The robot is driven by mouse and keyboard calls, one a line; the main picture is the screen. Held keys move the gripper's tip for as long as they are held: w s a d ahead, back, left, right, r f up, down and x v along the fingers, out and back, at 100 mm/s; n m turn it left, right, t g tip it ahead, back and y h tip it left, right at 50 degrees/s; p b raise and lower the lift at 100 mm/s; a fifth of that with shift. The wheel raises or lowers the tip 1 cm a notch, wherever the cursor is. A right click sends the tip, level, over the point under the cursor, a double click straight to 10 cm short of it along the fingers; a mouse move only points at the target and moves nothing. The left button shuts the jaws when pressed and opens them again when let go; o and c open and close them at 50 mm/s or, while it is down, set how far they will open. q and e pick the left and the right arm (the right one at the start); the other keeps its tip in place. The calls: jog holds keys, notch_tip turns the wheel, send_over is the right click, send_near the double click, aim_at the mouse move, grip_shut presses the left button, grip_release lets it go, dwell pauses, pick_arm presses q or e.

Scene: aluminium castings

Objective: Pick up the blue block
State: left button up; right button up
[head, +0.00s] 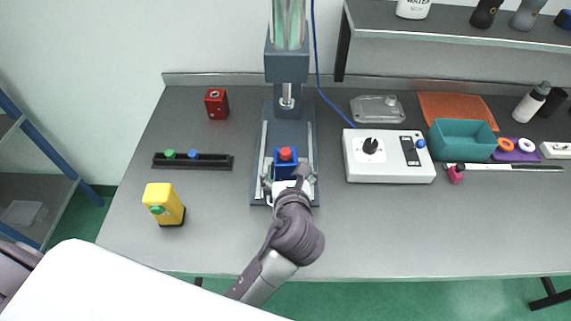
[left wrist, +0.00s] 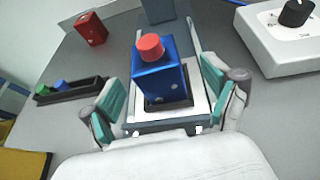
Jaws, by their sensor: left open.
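The blue block (head: 284,168) with a round red knob (head: 286,154) on top stands upright on the base of the press-like machine (head: 256,185). In the left wrist view the blue block (left wrist: 160,82) stands on a dark pad, with its red knob (left wrist: 150,47) up. My left gripper (head: 290,187) is at the near side of the block. In the left wrist view the left gripper (left wrist: 165,108) is open, one teal-padded finger to each side of the block, with gaps between. My right gripper is not in view.
The machine's column (head: 286,65) rises behind the block. A white control box (head: 389,156) stands to the right. A red block (head: 216,104), a black rack (head: 193,161) and a yellow block (head: 164,204) are to the left. The table front is mostly clear.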

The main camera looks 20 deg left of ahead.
aim_at(286, 161)
pick_arm(q)
jog(key=shift+x, duration=0.9)
jog(key=x, duration=0.2)
jog(key=shift+w+a+f+p, duration=0.15)
jog(key=shift+a+p, duration=0.1)
jog(key=shift+p, duration=0.1)
jog(key=shift+w+a+f, duration=0.15)
jog(key=shift+w, duration=0.1)
jog(key=shift+c, duration=0.3)
jog(key=c, duration=1.4)
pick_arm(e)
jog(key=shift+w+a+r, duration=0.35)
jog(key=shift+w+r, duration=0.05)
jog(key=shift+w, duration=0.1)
